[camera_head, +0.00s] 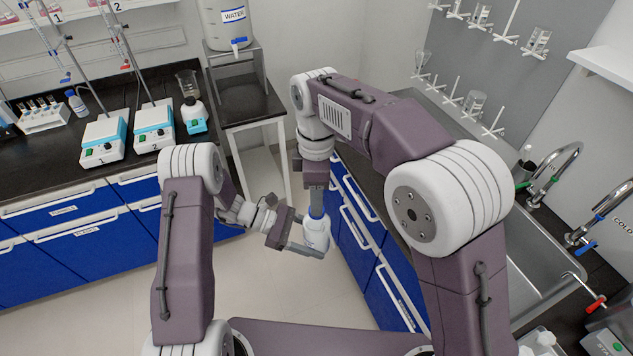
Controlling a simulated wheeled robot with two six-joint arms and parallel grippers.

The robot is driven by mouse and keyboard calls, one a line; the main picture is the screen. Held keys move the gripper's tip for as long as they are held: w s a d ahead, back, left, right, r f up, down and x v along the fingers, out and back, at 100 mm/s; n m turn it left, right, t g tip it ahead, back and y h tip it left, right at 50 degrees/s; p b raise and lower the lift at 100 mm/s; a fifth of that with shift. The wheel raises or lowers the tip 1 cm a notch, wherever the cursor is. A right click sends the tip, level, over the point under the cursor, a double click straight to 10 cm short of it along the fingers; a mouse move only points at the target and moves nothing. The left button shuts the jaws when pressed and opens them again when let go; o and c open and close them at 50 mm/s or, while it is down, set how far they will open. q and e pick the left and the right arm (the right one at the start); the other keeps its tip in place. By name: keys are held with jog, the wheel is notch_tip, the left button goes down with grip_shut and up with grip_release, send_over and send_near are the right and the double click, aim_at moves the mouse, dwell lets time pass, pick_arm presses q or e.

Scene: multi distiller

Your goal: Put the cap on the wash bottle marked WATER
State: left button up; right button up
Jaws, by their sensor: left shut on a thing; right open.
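A white wash bottle (317,236) is in the middle of the head view, held above the floor and roughly upright. Its label cannot be read here. My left gripper (305,248) is shut on the bottle, with a finger across its lower body. My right gripper (317,203) points down right above the bottle and is open. A small blue part (316,212) shows at the bottle's top, between it and my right gripper. I cannot tell whether this is the cap, or whether it touches the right fingers.
A large WATER container (223,22) with a blue tap stands on a raised stand at the back. The left bench (40,165) holds stirrers, burettes and another bottle (76,103). A sink (535,265) and drying rack are at right. Clear floor (275,300) lies below my grippers.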

aim_at(316, 234)
jog(key=shift+f, duration=2.15)
grip_shut()
